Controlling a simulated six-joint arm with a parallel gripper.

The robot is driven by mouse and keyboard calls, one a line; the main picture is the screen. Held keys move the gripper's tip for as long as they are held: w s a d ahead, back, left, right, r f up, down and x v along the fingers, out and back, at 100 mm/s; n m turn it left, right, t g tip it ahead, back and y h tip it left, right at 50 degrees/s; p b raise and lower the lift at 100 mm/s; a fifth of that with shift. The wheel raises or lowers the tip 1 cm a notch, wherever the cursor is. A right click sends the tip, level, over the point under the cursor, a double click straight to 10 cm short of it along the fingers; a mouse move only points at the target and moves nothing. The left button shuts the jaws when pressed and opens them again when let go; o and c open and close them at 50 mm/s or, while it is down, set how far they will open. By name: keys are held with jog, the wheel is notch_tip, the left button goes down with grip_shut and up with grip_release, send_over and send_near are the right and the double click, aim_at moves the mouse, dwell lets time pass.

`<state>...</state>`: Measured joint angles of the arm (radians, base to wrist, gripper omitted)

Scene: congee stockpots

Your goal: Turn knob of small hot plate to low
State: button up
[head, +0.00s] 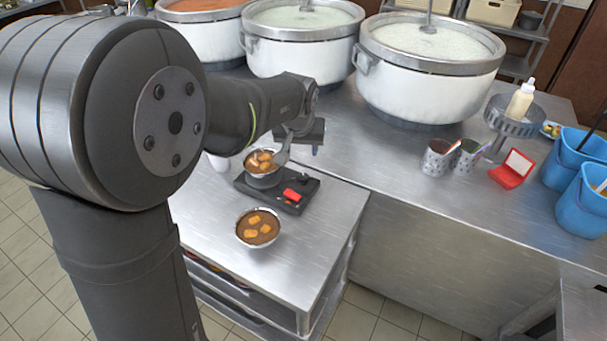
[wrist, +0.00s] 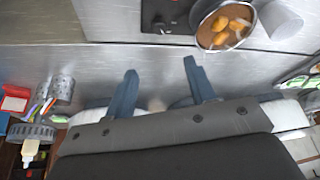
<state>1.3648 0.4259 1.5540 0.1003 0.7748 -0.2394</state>
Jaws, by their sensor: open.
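The small hot plate (head: 262,194) is a flat black unit on the lower steel counter, with a bowl of brown stew (head: 262,162) on its far left part. A small red part (head: 292,195) shows on its right side; I cannot tell whether this is the knob. In the head view my gripper (head: 308,142) is beyond and above the hot plate, partly hidden by my wrist.
A second stew bowl (head: 258,228) stands in front of the hot plate. Large white stockpots (head: 425,75) line the back. Steel cups (head: 437,158), a red box (head: 512,168) and blue buckets (head: 578,200) stand right. The middle counter is clear.

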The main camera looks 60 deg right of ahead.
aim_at(304, 176)
jog(key=x, duration=1.7)
jog(key=shift+f, duration=0.1)
jog(key=c, duration=1)
